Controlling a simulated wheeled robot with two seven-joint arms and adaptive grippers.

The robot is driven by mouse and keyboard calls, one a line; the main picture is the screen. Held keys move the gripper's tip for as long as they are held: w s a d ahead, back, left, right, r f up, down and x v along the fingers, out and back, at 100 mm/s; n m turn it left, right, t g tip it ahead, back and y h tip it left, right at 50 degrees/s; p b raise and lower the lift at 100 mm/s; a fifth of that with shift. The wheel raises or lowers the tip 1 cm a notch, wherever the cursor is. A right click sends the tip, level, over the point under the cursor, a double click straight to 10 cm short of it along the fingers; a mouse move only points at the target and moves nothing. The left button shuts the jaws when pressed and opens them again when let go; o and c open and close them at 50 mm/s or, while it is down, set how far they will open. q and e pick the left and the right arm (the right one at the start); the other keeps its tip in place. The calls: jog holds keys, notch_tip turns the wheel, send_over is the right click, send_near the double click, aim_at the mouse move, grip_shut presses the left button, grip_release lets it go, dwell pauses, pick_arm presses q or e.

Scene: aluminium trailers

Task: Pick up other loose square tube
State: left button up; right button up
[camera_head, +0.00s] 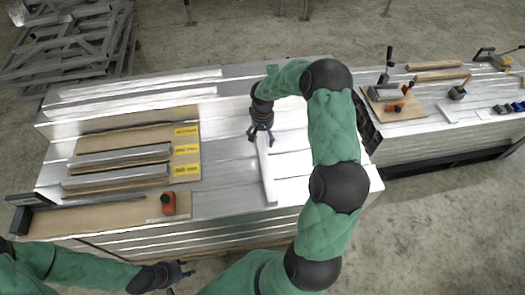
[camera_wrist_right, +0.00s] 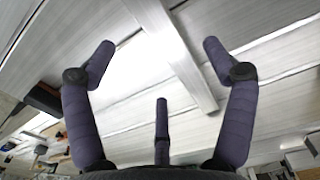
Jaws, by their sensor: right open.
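A loose pale square tube (camera_head: 267,178) lies on the bright aluminium bench top, running from front to back. It also shows in the right wrist view (camera_wrist_right: 178,55), running slantwise between the spread fingers. My right gripper (camera_head: 261,134) is open over the tube's far end and hides that end in the head view. In the right wrist view the right gripper (camera_wrist_right: 160,75) shows no finger closed on the tube. My left gripper (camera_head: 182,275) is at the front, off the bench, with its fingers apart and empty, away from the tube.
Cut tubes (camera_head: 120,155) lie on brown boards with yellow labels (camera_head: 186,150) at left. An orange-red tool (camera_head: 168,203) sits on the front board. Longer tubes (camera_head: 140,103) lie behind. A second bench (camera_head: 430,128) at right holds tools. Stacked frames (camera_head: 70,45) stand back left.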

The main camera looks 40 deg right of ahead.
aim_at(264, 150)
notch_tip(264, 150, down, 5)
jog(key=shift+f+b, duration=0.1)
jog(key=shift+b, duration=0.65)
jog(key=f, duration=0.1)
jog(key=f+b, duration=0.2)
jog(key=f, duration=0.1)
jog(key=shift+s+d, duration=0.2)
jog(key=shift+s, duration=0.15)
jog(key=shift+f+b, duration=0.3)
jog(key=shift+f, duration=0.2)
jog(key=shift+r, duration=0.1)
jog(key=c, duration=1.4)
grip_shut()
jog(key=shift+r, duration=0.1)
